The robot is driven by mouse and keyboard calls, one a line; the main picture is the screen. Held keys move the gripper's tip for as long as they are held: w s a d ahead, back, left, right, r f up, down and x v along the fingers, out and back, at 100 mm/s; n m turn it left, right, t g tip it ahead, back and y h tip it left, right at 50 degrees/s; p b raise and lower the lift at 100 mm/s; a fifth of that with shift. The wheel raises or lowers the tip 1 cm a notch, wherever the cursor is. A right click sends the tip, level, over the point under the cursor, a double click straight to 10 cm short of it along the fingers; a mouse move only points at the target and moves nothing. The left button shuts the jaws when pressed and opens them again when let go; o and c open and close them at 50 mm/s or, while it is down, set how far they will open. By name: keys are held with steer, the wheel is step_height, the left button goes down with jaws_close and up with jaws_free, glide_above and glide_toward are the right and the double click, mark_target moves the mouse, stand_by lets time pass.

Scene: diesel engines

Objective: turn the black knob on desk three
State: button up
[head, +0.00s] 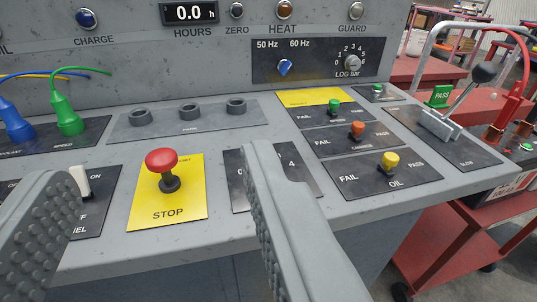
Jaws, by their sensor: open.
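My gripper (160,166) is open, its two grey studded fingers reaching up from the bottom over the desk's sloped front. The grey desk (230,222) fills most of the view. A dark panel (300,180) marked with a 0 and a 4 lies behind my right finger. The finger covers its middle, and I cannot see a black knob on it. A red mushroom button (168,166) on a yellow STOP plate shows between the fingers, beyond them. No desk number is readable.
Left stand a white switch (81,183) and green (69,117) and blue (15,122) plugs. Right are yellow (389,161), orange (357,130) and green (333,107) knobs and a black-balled lever (485,72). Above are a blue pointer (285,68) and a grey LOG bar dial (351,62). A red cart (458,235) stands right.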

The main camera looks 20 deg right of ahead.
steer(key=shift+o, duration=0.4)
steer(key=shift+w+d, duration=0.1)
steer(key=shift+w, duration=0.3)
steer(key=w+d+n+g, duration=0.5)
steer(key=w+n+g, duration=0.4)
steer(key=w, duration=0.3)
steer(key=w+d+n+g, duration=0.5)
steer(key=w+n+g, duration=0.35)
steer(key=w, duration=0.35)
steer(key=shift+n, duration=0.25)
step_height(320, 180, down, 18)
steer(key=shift+a+r, duration=0.1)
steer(key=c, duration=1)
